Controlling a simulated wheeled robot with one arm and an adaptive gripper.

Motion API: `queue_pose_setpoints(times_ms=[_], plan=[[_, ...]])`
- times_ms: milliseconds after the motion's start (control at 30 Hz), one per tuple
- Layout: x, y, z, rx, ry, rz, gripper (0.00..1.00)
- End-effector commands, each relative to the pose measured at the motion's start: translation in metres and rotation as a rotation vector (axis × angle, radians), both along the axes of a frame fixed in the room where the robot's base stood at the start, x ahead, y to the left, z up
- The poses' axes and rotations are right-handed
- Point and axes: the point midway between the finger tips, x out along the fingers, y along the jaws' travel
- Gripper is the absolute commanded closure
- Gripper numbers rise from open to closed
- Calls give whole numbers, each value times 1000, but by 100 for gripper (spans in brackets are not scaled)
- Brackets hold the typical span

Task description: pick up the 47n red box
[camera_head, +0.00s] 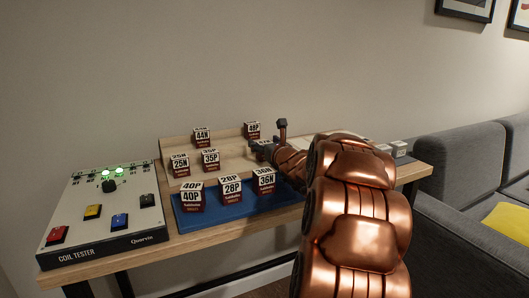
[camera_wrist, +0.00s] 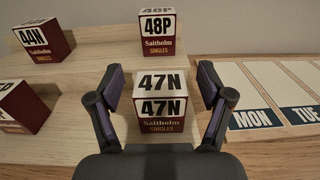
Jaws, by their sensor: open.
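The 47N box (camera_wrist: 162,108) is a small cube with a white top and a dark red lower face reading "Saitholm Singles". In the wrist view it sits on the wooden surface between the fingers of my gripper (camera_wrist: 160,95). The gripper is open, with one finger on each side of the box and small gaps visible. In the head view my gripper (camera_head: 272,143) is at the right part of the table, beyond the 36N box, and the arm hides much of that area. I cannot make out the 47N box there.
In the wrist view the 48P box (camera_wrist: 158,34) stands behind and the 44N box (camera_wrist: 42,40) at the upper left. Day cards (camera_wrist: 254,118) lie to the right. In the head view a blue mat (camera_head: 215,217) holds several boxes, and a coil tester (camera_head: 100,215) stands left.

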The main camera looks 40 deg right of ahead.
Motion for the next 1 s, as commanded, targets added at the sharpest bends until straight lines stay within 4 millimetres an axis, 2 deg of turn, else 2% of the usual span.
queue_pose_setpoints(times_ms=[133,800,1000], plan=[[0,0,0,0,0,0,22],[0,0,0,0,1,1,91],[0,0,0,0,1,1,91]])
